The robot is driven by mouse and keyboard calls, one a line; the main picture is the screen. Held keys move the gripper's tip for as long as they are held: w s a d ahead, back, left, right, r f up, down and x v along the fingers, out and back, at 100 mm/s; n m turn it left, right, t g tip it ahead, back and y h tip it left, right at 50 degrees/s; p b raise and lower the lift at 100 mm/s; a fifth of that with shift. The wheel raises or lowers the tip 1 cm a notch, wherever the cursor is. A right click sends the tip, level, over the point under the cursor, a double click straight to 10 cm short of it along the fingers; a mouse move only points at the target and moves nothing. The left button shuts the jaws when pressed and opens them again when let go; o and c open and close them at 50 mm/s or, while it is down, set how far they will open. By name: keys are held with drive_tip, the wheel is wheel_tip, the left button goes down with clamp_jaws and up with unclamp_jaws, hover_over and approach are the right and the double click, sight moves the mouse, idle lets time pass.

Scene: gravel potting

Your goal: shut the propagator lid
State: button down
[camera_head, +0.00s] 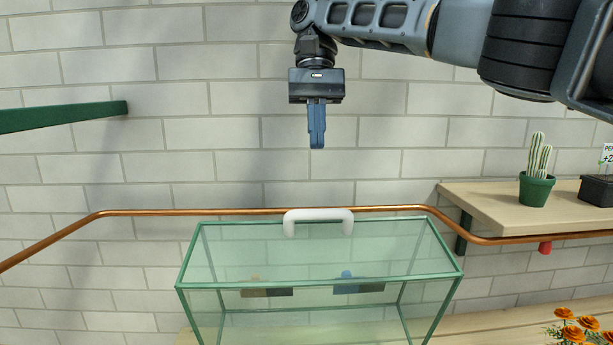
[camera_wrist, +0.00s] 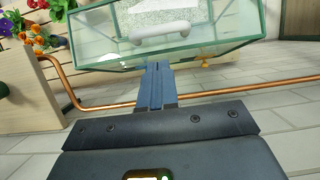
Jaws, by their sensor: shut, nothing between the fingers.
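The propagator (camera_head: 190,258) is a clear glass box with green edges, low in the middle of the head view. Its glass lid (camera_head: 250,250) spans the top, with a white handle (camera_head: 318,218) at the far edge, by the wall. I cannot tell whether the lid lies flush or is raised. My gripper (camera_head: 317,147) is shut and empty, pointing down, well above the handle and not touching it. In the wrist view, the fingertips (camera_wrist: 157,66) show in front of the glass, and the handle (camera_wrist: 160,33) lies beyond them.
A copper rail (camera_head: 240,211) runs along the tiled wall behind the box. A wooden shelf (camera_head: 485,205) at right holds a potted cactus (camera_head: 537,172) and a dark pot (camera_head: 597,190). Orange flowers (camera_head: 580,328) stand at lower right. A green bar (camera_head: 65,116) juts in at left.

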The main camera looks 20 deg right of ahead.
hover_over(318, 227)
wheel_tip(318, 227, down, 9)
drive_tip(key=shift+w+f+b, duration=0.1)
drive_tip(key=shift+f+b, duration=0.1)
drive_tip(key=shift+b, duration=0.25)
